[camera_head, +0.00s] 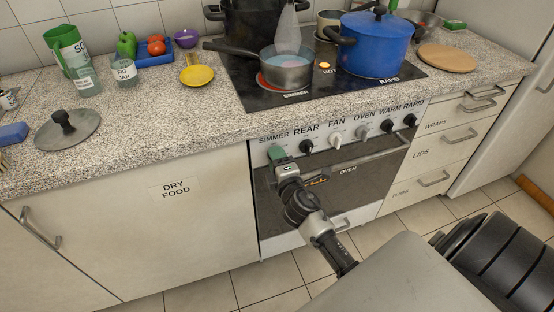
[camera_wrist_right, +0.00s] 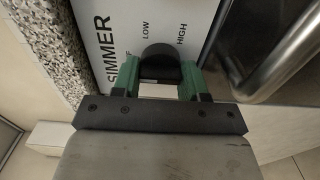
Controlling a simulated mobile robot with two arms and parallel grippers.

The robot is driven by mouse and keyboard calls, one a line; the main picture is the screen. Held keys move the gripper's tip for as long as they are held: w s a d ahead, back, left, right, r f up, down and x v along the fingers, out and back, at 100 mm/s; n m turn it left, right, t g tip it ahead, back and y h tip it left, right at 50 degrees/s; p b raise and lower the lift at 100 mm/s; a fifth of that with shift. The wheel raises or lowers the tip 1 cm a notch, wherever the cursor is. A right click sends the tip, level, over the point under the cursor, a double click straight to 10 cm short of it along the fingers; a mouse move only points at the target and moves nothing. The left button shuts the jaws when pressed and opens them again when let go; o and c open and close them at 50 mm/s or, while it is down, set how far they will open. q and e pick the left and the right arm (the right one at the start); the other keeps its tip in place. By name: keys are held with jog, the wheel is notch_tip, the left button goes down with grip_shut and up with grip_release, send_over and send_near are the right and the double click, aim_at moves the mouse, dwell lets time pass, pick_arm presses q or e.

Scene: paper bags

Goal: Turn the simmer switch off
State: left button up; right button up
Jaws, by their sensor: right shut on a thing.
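The simmer switch is a dark round knob (camera_wrist_right: 160,62) in the right wrist view, on a white panel marked SIMMER, LOW and HIGH. Another label beside it is mostly covered. My right gripper (camera_wrist_right: 159,78) has its green fingers on either side of the knob and is shut on it. In the head view the right gripper (camera_head: 277,153) is at the left end of the oven's control panel, under the SIMMER label, and hides the knob. The simmer burner (camera_head: 262,82) glows red under a grey saucepan (camera_head: 287,75). My left gripper is not in view.
More knobs, including the rear knob (camera_head: 306,146), sit right of the gripper. The oven handle (camera_head: 375,151) runs close below the panel. A blue pot (camera_head: 374,45) stands on the hob. The counter edge overhangs above the panel.

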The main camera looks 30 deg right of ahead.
jog(key=o, duration=0.9)
jog(key=b+v, duration=0.1)
jog(key=v, duration=0.9)
jog(key=shift+s+a, duration=0.2)
jog(key=shift+s, duration=0.15)
